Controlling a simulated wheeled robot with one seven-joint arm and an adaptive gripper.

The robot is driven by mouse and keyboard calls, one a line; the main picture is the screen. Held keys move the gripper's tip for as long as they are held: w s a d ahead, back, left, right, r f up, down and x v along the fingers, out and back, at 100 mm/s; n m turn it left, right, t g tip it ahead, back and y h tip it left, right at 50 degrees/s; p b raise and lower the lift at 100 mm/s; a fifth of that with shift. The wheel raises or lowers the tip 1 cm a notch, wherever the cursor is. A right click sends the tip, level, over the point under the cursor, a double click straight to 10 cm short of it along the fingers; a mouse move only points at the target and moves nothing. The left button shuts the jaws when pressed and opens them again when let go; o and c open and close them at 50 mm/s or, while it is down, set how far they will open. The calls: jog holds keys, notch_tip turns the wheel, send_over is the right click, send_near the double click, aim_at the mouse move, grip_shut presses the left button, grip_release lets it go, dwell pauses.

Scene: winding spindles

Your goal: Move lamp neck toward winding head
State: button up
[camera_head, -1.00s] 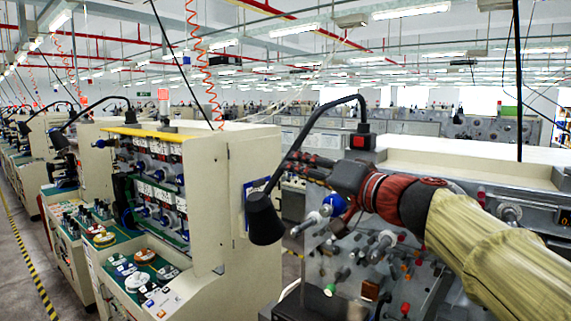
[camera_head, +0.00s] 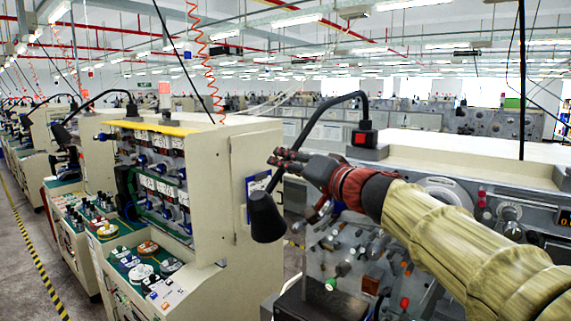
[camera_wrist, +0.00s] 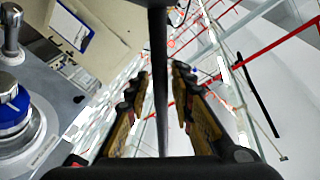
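The lamp has a thin black neck (camera_head: 318,112) that rises from a base with a red switch (camera_head: 362,138) and arches left and down to a black cone shade (camera_head: 266,218). My gripper (camera_head: 279,158) is at the descending part of the neck, above the shade. In the wrist view the neck (camera_wrist: 160,75) runs as a dark bar between the two fingers of my gripper (camera_wrist: 160,85), with a gap on each side. The fingers are open. The winding head, with its spindles and knobs (camera_head: 343,268), is on the grey machine front below my arm, which partly hides it.
A cream machine cabinet (camera_head: 258,160) with a yellow top strip stands close to the left of the shade. A spindle with a blue band (camera_wrist: 14,112) shows at the left of the wrist view. Open space lies above the neck.

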grip_shut()
dwell(0.6)
